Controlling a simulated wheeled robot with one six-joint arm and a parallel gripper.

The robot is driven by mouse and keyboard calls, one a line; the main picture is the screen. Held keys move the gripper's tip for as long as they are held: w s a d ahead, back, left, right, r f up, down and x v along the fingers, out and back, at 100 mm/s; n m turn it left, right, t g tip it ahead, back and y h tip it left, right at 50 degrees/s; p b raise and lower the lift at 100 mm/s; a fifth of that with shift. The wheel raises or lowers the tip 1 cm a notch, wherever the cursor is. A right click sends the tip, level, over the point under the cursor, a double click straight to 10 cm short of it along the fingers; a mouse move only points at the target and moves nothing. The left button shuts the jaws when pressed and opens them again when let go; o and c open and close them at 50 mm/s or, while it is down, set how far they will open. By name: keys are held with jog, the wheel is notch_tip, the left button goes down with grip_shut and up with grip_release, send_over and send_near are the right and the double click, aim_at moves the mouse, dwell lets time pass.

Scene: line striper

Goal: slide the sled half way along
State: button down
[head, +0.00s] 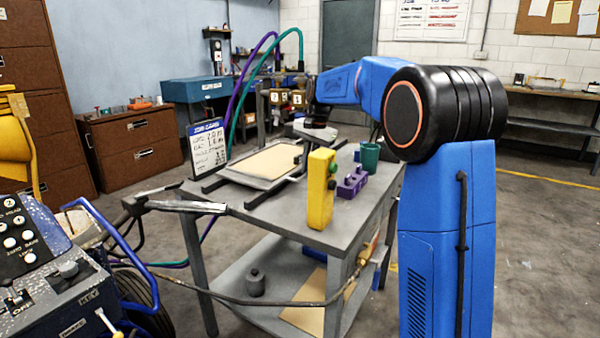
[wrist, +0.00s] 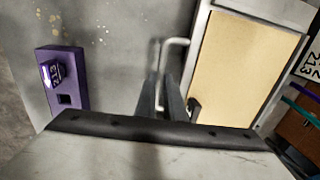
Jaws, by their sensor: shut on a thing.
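The sled is a light grey framed tray (head: 243,183) with a tan panel (head: 262,160), lying on dark rails on the grey workbench. In the wrist view, the sled's pale rim (wrist: 198,42) is right of my fingers, and a pale handle loop (wrist: 178,41) sticks out from it toward them. My gripper (wrist: 162,88) is shut on this handle at the sled's side. In the head view, my gripper (head: 303,152) is at the right end of the sled, and its fingertips are small and partly hidden there.
A yellow control box (head: 321,190) stands at the bench's front edge. A purple block (head: 352,183) and a green cup (head: 370,157) are to the right. A sign board (head: 207,147) stands left of the sled. Purple and green hoses arch behind it.

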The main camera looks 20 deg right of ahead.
jog(key=w+d, duration=0.6)
jog(key=shift+d, duration=0.4)
jog(key=shift+s, duration=0.1)
jog(key=c, duration=1.8)
grip_release()
jog(key=shift+c, duration=0.2)
notch_tip(320, 180, up, 17)
jog(key=s+d, duration=0.2)
jog(key=shift+s, duration=0.2)
jog(key=shift+s, duration=0.1)
